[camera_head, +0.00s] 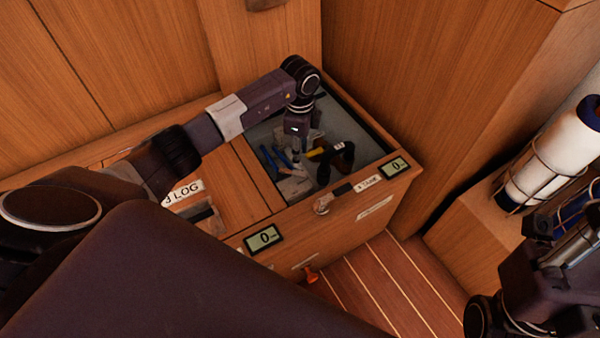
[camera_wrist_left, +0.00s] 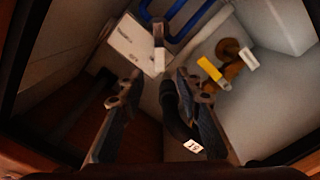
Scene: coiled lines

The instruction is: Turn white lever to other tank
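A small pale, whitish lever (camera_wrist_left: 158,48) stands by a white box (camera_wrist_left: 135,45) with blue pipes (camera_wrist_left: 185,30) behind it, in the left wrist view. My left gripper (camera_wrist_left: 158,82) is open and empty, its two fingers apart, with the lever between and beyond the fingertips. No contact shows. In the head view my left gripper (camera_head: 299,140) points down into the open compartment (camera_head: 365,127); its fingertips are hard to make out there. My right gripper (camera_head: 570,245) is partly in view at the lower right, far from the compartment; its finger state is unclear.
A yellow lever (camera_wrist_left: 210,70) on a brass valve (camera_wrist_left: 232,72) and a black hose (camera_wrist_left: 176,110) with a white tag lie close to the right finger. Wooden walls frame the compartment. Two displays (camera_head: 263,239) (camera_head: 394,168) read 0.

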